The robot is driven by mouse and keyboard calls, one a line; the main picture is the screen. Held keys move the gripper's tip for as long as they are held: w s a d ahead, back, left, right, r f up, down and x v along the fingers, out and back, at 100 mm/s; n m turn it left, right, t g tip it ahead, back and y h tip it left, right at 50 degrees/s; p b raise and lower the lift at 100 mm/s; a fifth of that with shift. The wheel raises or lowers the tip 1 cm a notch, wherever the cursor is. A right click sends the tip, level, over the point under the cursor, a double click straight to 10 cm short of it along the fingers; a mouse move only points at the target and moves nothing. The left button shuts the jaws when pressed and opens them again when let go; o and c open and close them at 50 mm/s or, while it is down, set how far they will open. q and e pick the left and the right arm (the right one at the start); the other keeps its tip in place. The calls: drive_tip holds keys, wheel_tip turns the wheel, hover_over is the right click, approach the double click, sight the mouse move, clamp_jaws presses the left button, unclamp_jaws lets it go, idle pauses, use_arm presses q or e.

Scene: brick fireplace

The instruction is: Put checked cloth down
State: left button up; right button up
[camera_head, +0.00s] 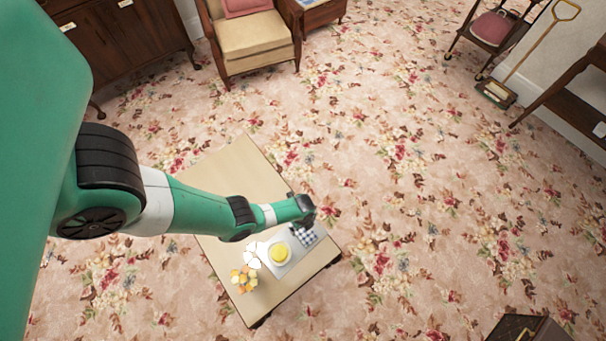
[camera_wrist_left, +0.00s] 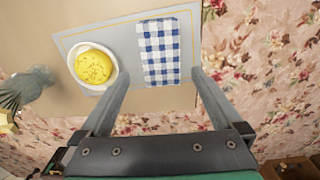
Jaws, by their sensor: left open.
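The blue-and-white checked cloth (camera_head: 308,238) lies flat on the right part of a pale grey mat (camera_wrist_left: 126,50) on the low wooden table (camera_head: 225,167). The cloth also shows whole in the left wrist view (camera_wrist_left: 160,48). My left gripper (camera_head: 303,218) is over the table beside the cloth in the head view. In the left wrist view its two fingers (camera_wrist_left: 161,76) are spread apart, one toward each side of the cloth, with nothing held between them. Whether a fingertip touches the cloth cannot be told. My right gripper is not in view.
A white bowl of yellow food (camera_wrist_left: 94,66) stands on the mat left of the cloth. Orange and white flowers (camera_head: 243,279) stand near the table's front left edge. An armchair (camera_head: 252,45) is farther back. Flowered carpet (camera_head: 430,190) is open to the right.

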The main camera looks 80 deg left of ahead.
use_arm(q)
wheel_tip(320, 180, up, 3)
drive_tip(key=shift+r+p, duration=0.15)
drive_tip(key=shift+p, duration=0.75)
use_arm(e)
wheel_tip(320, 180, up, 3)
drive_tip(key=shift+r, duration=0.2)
